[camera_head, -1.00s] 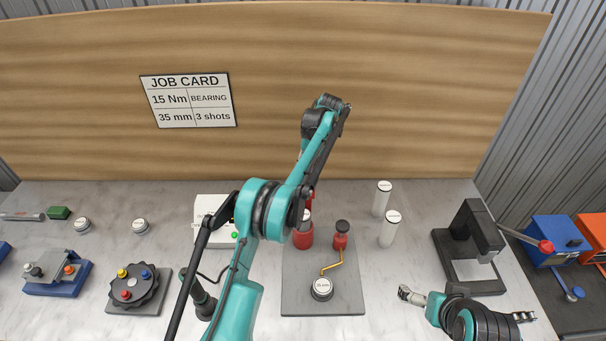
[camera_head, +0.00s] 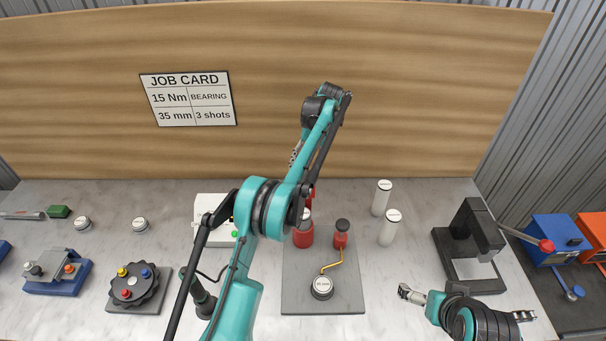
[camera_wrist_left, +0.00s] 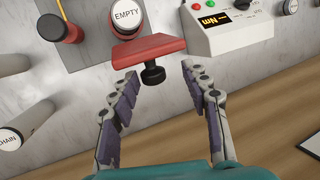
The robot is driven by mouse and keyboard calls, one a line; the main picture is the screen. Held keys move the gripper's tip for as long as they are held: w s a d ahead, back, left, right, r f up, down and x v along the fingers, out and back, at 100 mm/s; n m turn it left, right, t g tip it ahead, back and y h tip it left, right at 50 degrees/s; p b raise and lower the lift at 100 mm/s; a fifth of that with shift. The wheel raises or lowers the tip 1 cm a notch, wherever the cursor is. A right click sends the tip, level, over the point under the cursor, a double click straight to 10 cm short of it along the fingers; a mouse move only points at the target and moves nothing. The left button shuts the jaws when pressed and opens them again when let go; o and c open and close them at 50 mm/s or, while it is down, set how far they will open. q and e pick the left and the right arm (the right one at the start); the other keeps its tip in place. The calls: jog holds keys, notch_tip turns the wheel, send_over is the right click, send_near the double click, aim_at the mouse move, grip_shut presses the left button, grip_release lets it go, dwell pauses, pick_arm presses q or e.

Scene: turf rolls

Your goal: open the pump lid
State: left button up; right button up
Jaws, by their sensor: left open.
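The pump has a red body (camera_head: 303,238) on a grey plate, with a white top marked EMPTY (camera_wrist_left: 127,14) in the left wrist view. Its red lid (camera_wrist_left: 148,48) stands raised beside that top, with a black knob (camera_wrist_left: 153,75) facing my gripper. In the head view only a red edge of the lid (camera_head: 312,194) shows behind my arm. My left gripper (camera_wrist_left: 158,74) is open, its fingertips on either side of the knob in the picture; I see no clear contact. My right gripper (camera_head: 411,295) is low at the right, away from the pump; its jaws are unclear.
A smaller red part with a dark cap (camera_head: 341,236) and a yellow pipe stands on the plate (camera_head: 345,296). A white box with a display (camera_wrist_left: 230,36) is close by. White cylinders (camera_head: 389,229) and a black press (camera_head: 470,240) are to the right. A wooden board closes the back.

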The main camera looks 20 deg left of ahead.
pick_arm(q)
notch_tip(320, 180, up, 7)
jog(key=shift+f, duration=0.1)
dwell(0.3)
jog(key=shift+s+r+b, duration=0.1)
jog(key=shift+r+b, duration=0.1)
jog(key=shift+b, duration=0.2)
jog(key=s+f+m+t+h+b, duration=0.2)
jog(key=s+t+b, duration=0.4)
jog(key=s+b, duration=0.7)
jog(key=s+d+f+t+b, duration=0.1)
jog(key=s+f+t+b, duration=0.1)
jog(key=s+f, duration=0.7)
jog(key=s+d+f+t+h+b, duration=0.1)
jog(key=s+f+t+b, duration=0.1)
jog(key=s+f, duration=0.8)
jog(key=shift+s+d+f+m, duration=0.3)
jog(key=shift+s+m, duration=0.1)
jog(key=shift+s, duration=0.7)
